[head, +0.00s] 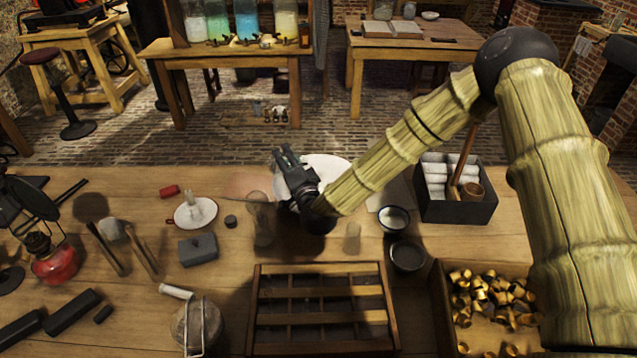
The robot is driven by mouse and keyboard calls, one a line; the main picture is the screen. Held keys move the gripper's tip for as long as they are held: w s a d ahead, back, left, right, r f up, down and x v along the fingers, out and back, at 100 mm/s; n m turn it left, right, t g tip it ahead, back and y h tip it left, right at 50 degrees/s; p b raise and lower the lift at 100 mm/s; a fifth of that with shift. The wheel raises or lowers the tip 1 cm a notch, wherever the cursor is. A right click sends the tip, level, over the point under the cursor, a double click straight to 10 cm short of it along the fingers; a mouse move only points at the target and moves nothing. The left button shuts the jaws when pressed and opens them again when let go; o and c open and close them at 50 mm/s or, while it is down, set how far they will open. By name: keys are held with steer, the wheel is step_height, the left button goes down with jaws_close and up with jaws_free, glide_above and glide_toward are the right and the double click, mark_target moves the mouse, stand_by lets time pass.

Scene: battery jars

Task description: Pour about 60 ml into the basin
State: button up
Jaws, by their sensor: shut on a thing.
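My gripper (284,158) is above the far middle of the table, fingers pointing away and to the left. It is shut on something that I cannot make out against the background. A white round basin (333,167) lies behind and to the right of the fingers, partly hidden by my gripper and arm. A clear glass cylinder (262,222) shows just left of my gripper. A small clear glass (352,237) stands to the right of my wrist. No liquid stream is visible.
A slotted wooden rack (262,312) lies in front. Two small bowls, one with white contents (394,219) and one dark (407,256), stand right, near a dark crate (455,208) and a box of brass caps (490,305). A candle dish (207,212) and grey block (198,249) lie left.

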steer(key=shift+f+m+b, duration=0.2)
steer(key=shift+m+b, duration=0.1)
stand_by(0.6)
steer(key=shift+d+r+m+t+b, duration=0.2)
steer(key=shift+d+m+b, duration=0.25)
steer(key=shift+b, duration=0.15)
steer(key=shift+d+r+m+t+b, duration=0.2)
steer(key=shift+d+m+b, duration=0.15)
steer(key=shift+d+b, duration=0.15)
stand_by(0.6)
steer(key=shift+a+r, duration=0.1)
